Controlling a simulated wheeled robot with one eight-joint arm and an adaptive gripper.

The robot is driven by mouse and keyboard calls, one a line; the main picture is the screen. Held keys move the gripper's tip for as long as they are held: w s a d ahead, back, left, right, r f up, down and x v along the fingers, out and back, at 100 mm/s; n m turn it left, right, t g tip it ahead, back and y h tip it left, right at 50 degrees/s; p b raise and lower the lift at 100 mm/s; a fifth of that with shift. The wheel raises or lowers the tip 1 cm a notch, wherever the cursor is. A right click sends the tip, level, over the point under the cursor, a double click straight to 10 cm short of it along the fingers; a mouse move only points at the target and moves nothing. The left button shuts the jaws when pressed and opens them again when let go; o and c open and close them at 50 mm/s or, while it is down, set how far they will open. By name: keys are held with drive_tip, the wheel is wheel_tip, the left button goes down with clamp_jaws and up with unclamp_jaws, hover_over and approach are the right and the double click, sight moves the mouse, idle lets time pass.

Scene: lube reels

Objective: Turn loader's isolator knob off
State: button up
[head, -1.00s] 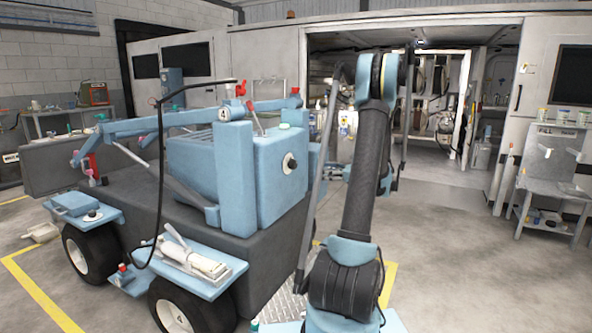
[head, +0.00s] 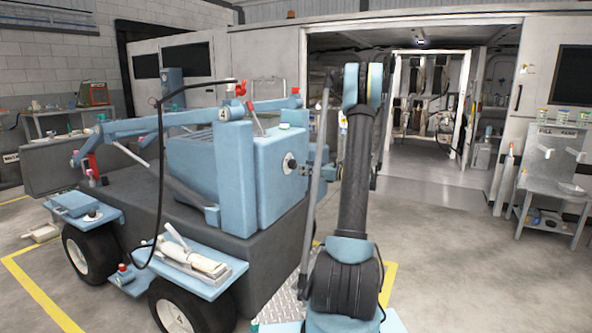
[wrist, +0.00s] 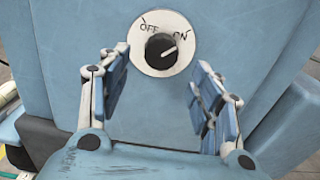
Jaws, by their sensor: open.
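The isolator knob (wrist: 161,50) is black and sits on a round white plate marked OFF at upper left and ON at upper right. Its pale pointer line points up and right, towards ON. The knob also shows in the head view (head: 289,163), on the end face of the loader's blue housing (head: 281,190). My gripper (wrist: 160,68) is open and empty, one finger to each lower side of the knob plate, with the knob between and beyond the fingertips. In the head view my gripper (head: 304,168) is just right of the knob, small and partly hidden by the arm.
The loader's dark body (head: 268,262) and wheels (head: 177,309) stand close on the left. A grey bench (head: 553,182) is at the right. Open concrete floor (head: 455,255) lies right of my arm.

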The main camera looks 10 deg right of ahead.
sight(296, 166)
drive_tip(key=shift+x, duration=3.1)
drive_tip(key=c, duration=1.1)
drive_tip(key=shift+d, duration=0.15)
